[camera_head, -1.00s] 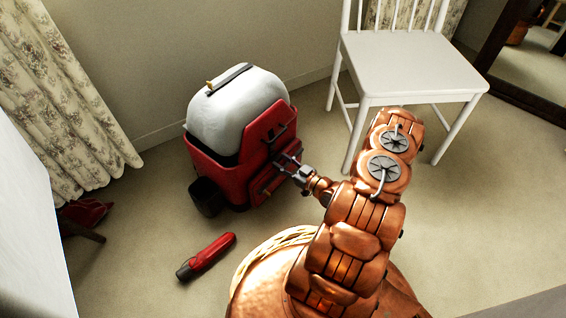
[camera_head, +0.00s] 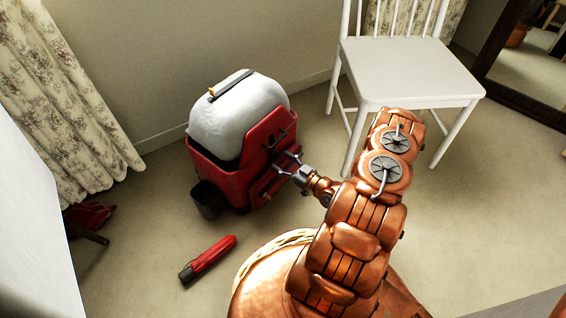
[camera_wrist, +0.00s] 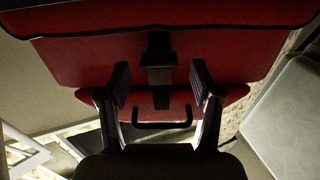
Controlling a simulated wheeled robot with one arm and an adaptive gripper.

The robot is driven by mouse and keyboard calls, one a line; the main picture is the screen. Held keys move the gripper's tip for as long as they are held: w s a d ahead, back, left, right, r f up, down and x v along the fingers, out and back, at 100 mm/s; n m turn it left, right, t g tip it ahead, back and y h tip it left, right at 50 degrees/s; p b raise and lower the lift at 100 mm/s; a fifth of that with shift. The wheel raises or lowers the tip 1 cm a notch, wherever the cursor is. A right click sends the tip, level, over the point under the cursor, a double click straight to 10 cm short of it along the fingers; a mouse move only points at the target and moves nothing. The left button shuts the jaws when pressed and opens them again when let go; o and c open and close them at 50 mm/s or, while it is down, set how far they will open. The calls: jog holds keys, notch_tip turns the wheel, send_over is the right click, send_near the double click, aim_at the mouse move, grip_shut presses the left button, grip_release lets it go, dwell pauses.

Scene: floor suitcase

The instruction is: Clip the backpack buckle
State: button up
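The red backpack (camera_head: 222,180) with a white, rounded upper part (camera_head: 238,112) stands on the floor, left of centre in the head view. My gripper (camera_head: 290,162) is at its right-hand face. In the wrist view, the red face of the pack (camera_wrist: 85,60) fills the upper part, with a black strap and buckle (camera_wrist: 160,62) running down its middle. My gripper (camera_wrist: 160,84) is open, with one finger to each side of the buckle and gaps between. A thin dark loop (camera_wrist: 162,125) shows below the buckle. I cannot tell whether the buckle is fastened.
A white chair (camera_head: 408,72) stands behind and to the right. A red and black cylindrical object (camera_head: 208,259) lies on the floor in front of the pack. A floral curtain (camera_head: 50,95) hangs at left. Carpet is clear at right.

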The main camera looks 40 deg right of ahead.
jog(key=shift+s+d+f, duration=0.1)
jog(key=shift+s, duration=0.05)
jog(key=v, duration=1.1)
jog(key=shift+s, duration=0.35)
jog(key=shift+d, duration=0.1)
dwell(0.5)
